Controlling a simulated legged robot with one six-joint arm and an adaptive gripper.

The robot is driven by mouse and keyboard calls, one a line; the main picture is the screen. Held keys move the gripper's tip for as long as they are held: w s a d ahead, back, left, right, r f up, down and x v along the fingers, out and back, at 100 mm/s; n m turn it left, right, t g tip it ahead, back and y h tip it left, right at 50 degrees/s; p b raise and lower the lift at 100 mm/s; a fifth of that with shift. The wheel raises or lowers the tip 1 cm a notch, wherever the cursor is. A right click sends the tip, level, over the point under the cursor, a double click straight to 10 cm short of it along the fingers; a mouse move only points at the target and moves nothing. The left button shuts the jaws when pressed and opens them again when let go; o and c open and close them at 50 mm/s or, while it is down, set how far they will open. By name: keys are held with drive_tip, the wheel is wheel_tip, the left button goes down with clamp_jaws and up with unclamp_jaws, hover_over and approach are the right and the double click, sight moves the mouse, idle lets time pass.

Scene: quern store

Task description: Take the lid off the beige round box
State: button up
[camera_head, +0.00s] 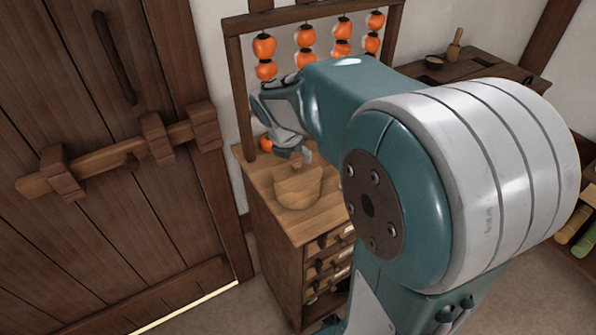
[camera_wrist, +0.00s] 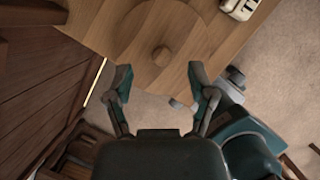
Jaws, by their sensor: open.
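The beige round box (camera_head: 298,192) stands on top of a wooden cabinet, its light wood close in colour to the top. In the wrist view its round lid (camera_wrist: 180,30) shows from above, with a small round knob (camera_wrist: 161,56) on it. My gripper (camera_head: 294,154) is just above the box in the head view. In the wrist view my gripper (camera_wrist: 158,80) is open and empty, with one finger on each side and the knob ahead between them. The head view does not show the knob clearly behind the fingers.
The cabinet top (camera_head: 312,227) has free room in front of the box. Orange fruit (camera_head: 264,46) hangs in strings from a wooden frame behind it. A barred wooden door (camera_head: 100,220) is at left. A white object (camera_wrist: 240,8) lies near the cabinet's edge.

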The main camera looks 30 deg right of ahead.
sight(296, 163)
drive_tip(key=x, duration=0.3)
drive_tip(key=shift+a+f, duration=0.25)
drive_tip(key=shift+f, duration=0.15)
drive_tip(key=shift+d+f, duration=0.2)
drive_tip(key=shift+d, duration=0.3)
drive_tip(key=c, duration=0.8)
drive_tip(key=shift+a, duration=0.1)
clamp_jaws()
drive_tip(key=shift+a, duration=0.15)
drive_tip(key=shift+r, duration=0.1)
